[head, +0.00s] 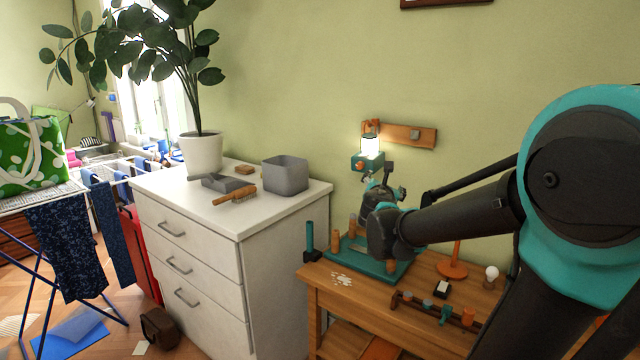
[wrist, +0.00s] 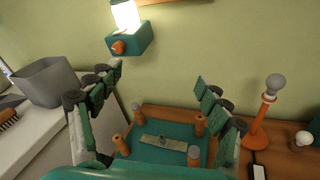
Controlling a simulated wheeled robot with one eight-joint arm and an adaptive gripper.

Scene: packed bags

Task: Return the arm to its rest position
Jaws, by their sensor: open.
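My gripper (head: 380,182) is at the far end of my outstretched arm, above the wooden workbench and close to the wall. In the wrist view my gripper (wrist: 158,77) has its two jointed fingers spread wide with nothing between them. A lit lamp with a teal base (head: 368,162) is on the wall just above the gripper. It also shows at the top of the wrist view (wrist: 130,40), beyond the fingers. A teal board (wrist: 178,129) with orange posts lies on the bench below the fingers. My wrist hides part of the board in the head view.
The bench (head: 340,305) also holds an orange stand (head: 453,268), a white bulb (head: 491,274) and a rack of small parts (head: 432,308). A white dresser (head: 190,270) stands left, with a grey bin (head: 285,175), a brush (head: 236,195) and a potted plant (head: 201,154).

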